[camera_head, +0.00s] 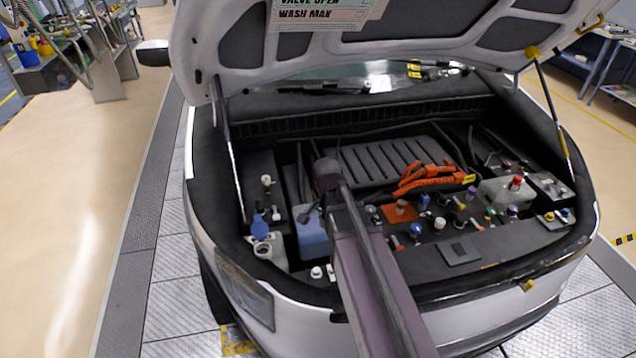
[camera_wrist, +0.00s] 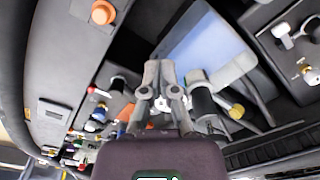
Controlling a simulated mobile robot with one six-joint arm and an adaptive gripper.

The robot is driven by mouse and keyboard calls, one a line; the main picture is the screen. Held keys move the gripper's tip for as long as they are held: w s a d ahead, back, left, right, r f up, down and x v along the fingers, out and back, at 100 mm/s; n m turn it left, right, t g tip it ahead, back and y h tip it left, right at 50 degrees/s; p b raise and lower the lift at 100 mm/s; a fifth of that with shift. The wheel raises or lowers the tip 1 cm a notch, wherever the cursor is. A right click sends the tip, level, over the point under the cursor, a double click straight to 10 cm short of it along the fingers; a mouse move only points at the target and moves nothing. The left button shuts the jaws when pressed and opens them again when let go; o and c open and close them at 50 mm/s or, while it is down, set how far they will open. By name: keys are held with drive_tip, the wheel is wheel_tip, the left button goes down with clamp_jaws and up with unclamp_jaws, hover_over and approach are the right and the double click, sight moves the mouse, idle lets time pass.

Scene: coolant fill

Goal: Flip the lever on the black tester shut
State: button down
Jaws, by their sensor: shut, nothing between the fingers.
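My gripper (camera_wrist: 161,70) is shut and empty in the wrist view, its grey fingertips together above the crowded engine bay. A black cylindrical fitting (camera_wrist: 204,103) stands just right of the fingers and may be part of the black tester, but I cannot confirm this. A lever is not clearly visible, so I cannot tell its position. In the head view my arm covers the middle of the bay, and the gripper cannot be made out clearly there.
A blue tank (camera_wrist: 212,52) lies beyond the fingertips; it also shows left of my arm (camera_head: 313,242). Orange cables (camera_head: 430,178) and several coloured caps lie to the right. The raised hood (camera_head: 400,45) hangs above, held by a strut on each side.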

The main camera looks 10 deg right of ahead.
drive_tip(key=w+d+r+m+p, duration=0.1)
drive_tip(key=w+r+m+p, duration=0.3)
drive_tip(key=w+m, duration=0.3)
drive_tip(key=w+d+r+m+p, duration=0.1)
drive_tip(key=w+r+m+p, duration=0.3)
drive_tip(key=w+m, duration=0.4)
drive_tip(key=shift+w+d+r+m+p, duration=0.3)
drive_tip(key=shift+r+m, duration=0.45)
drive_tip(key=shift+m, duration=0.85)
drive_tip(key=shift+s+f, duration=0.1)
drive_tip(key=shift+f, duration=0.1)
drive_tip(key=f+b, duration=0.9)
drive_tip(key=shift+w+a+f+b, duration=0.2)
drive_tip(key=shift+w+f+b, duration=0.05)
drive_tip(key=shift+f+b, duration=0.15)
drive_tip(key=shift+w+d, duration=0.15)
drive_tip(key=shift+a, duration=0.25)
